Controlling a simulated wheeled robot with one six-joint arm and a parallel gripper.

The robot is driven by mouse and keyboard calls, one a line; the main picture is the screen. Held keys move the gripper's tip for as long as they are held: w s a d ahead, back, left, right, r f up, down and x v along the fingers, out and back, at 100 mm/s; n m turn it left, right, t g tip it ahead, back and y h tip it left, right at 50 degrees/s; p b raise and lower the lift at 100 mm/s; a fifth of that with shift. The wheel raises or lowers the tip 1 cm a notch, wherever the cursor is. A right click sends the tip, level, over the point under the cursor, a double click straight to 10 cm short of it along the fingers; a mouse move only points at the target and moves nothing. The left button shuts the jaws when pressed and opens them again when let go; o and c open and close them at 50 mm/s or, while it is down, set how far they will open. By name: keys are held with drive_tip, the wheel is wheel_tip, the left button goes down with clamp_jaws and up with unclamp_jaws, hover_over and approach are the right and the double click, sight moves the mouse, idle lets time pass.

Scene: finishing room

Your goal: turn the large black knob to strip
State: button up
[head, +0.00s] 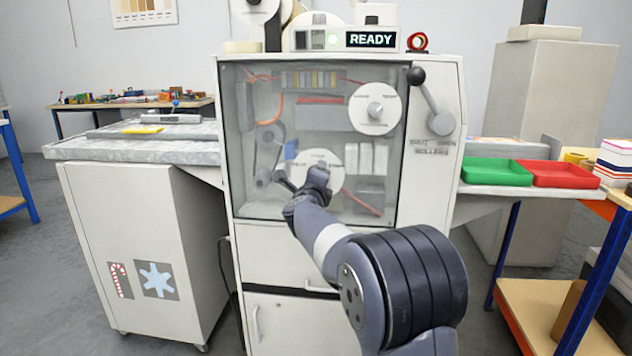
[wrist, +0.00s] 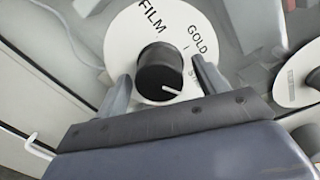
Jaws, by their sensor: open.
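The large black knob (wrist: 160,70) sits on a round white dial (wrist: 124,36) lettered FILM, GOLD and a partly hidden word starting ST. Its white pointer mark slants toward the lower right in the wrist view; the exact label it meets is unclear. My gripper (wrist: 161,76) is open, with one finger on either side of the knob. I cannot tell whether the fingers touch it. In the head view this is the lower dial (head: 318,156) on the cabinet front, and my gripper (head: 303,181) and arm hide its knob.
A second white dial (head: 366,121) with a grey knob is at the upper right; it also shows in the wrist view (wrist: 292,75). A black-balled lever (head: 428,100) is right of it. A READY display (head: 371,39) tops the cabinet. Green (head: 497,177) and red (head: 566,180) trays stand right.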

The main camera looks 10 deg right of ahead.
drive_tip(key=v, duration=1)
drive_tip(key=shift+s, duration=0.4)
drive_tip(key=x, duration=1)
drive_tip(key=shift+w, duration=0.4)
